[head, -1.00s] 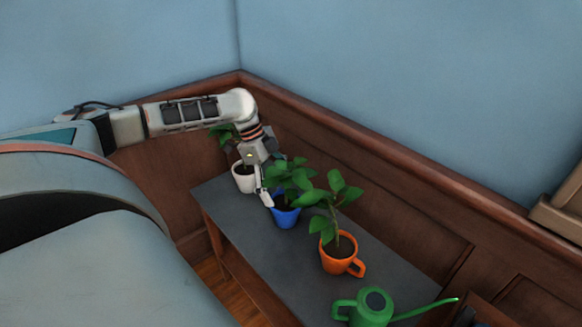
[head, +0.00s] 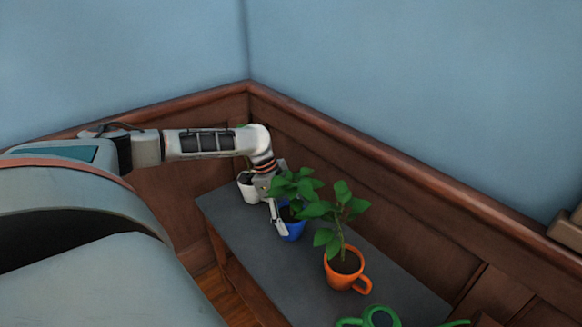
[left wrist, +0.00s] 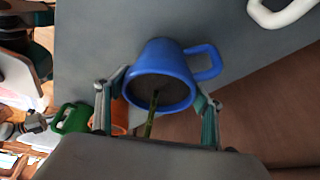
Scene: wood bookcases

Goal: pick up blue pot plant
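The blue pot plant (head: 292,228) stands on the dark grey shelf top, between a white pot and an orange pot. Its green leaves spread above it. My left gripper (head: 279,217) is at the blue pot, with one finger showing at the pot's left side. In the left wrist view the blue pot (left wrist: 164,70) lies between the two fingers of my left gripper (left wrist: 163,92), its handle pointing right. The fingers are apart, one on each side, close to the pot's wall. Firm contact on both sides cannot be made out. My right gripper is not in view.
An orange pot plant (head: 345,272) stands close to the right of the blue one. A white pot (head: 248,187) is behind my left gripper. Wood panelling (head: 425,225) runs behind.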

